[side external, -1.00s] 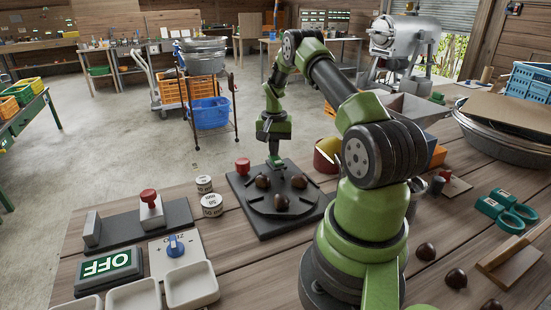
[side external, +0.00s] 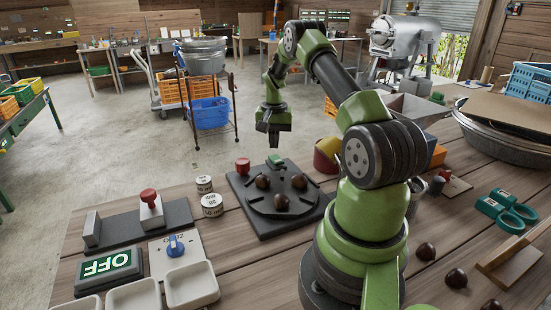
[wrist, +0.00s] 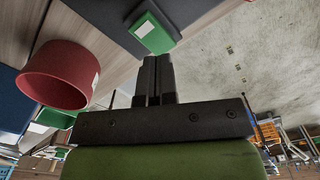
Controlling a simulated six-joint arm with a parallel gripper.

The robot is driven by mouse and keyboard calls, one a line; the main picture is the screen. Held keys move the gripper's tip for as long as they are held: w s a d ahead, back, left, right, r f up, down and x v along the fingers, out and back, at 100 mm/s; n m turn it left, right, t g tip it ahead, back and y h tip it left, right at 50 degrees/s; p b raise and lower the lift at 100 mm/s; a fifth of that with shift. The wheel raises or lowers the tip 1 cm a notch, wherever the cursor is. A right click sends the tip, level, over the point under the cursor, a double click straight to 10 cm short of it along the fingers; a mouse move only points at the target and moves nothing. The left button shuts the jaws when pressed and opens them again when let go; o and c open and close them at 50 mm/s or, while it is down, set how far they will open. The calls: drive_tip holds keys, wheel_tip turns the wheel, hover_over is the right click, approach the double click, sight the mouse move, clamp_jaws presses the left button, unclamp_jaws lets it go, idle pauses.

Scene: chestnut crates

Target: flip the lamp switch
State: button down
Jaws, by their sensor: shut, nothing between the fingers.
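A small green block (side external: 275,160) sits at the far edge of a dark base plate (side external: 262,225). The wrist view shows it as a green block with a pale mark (wrist: 153,33), just beyond my fingertips. I cannot tell for certain whether it is the lamp switch. My gripper (side external: 273,145) is above this block, pointing down, shut and empty, with a gap between them. In the wrist view my fingers (wrist: 154,62) lie side by side. A sign with lit letters (side external: 106,266) reads OFF at the front left.
A red knob (side external: 243,165) stands left of the green block. A red round container (side external: 327,155) is to the right and also shows in the wrist view (wrist: 60,75). A blue dial (side external: 174,246) is front left.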

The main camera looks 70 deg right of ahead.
sight(273, 157)
drive_tip(key=shift+r, duration=1.95)
drive_tip(key=shift+w+a+r, duration=0.1)
drive_tip(key=shift+r, duration=0.05)
drive_tip(key=w+a+r+n+t, duration=0.3)
drive_tip(key=a+r+n, duration=0.2)
drive_tip(key=a+r, duration=1.15)
drive_tip(key=s+a+r+n+t+y, duration=0.1)
drive_tip(key=s+a+n+t, duration=0.1)
drive_tip(key=s+a, duration=0.5)
drive_tip(key=s+a+r+n+t+y, duration=0.1)
drive_tip(key=s+a+r+n+t, duration=0.1)
drive_tip(key=s+a+n, duration=0.2)
drive_tip(key=s+a, duration=0.3)
drive_tip(key=a, duration=0.3)
drive_tip(key=shift+s+a+r, duration=0.15)
drive_tip(key=shift+a, duration=0.25)
